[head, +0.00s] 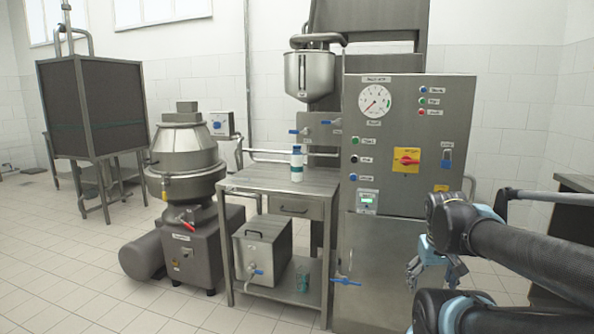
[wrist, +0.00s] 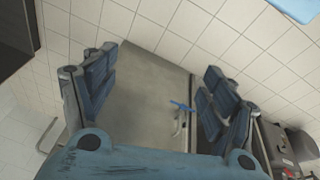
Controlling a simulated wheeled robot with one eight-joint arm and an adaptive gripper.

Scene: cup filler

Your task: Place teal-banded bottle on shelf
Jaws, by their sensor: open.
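A white bottle (head: 296,163) with a teal band and a blue cap stands upright on the top of the steel table (head: 265,181). The table's lower shelf (head: 283,294) holds a steel box with a tap and a small teal item. My gripper (head: 414,274) is at the right in the head view, well apart from the bottle and partly hidden by my arm. In the wrist view my gripper (wrist: 155,78) is open, with nothing between its fingers. The bottle does not show in the wrist view.
The steel box (head: 262,250) and the small teal item (head: 303,281) are on the lower shelf. A tall control cabinet (head: 400,260) adjoins the table's right side. A mixer-like machine (head: 187,180) stands left of it. Tiled floor is clear in front.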

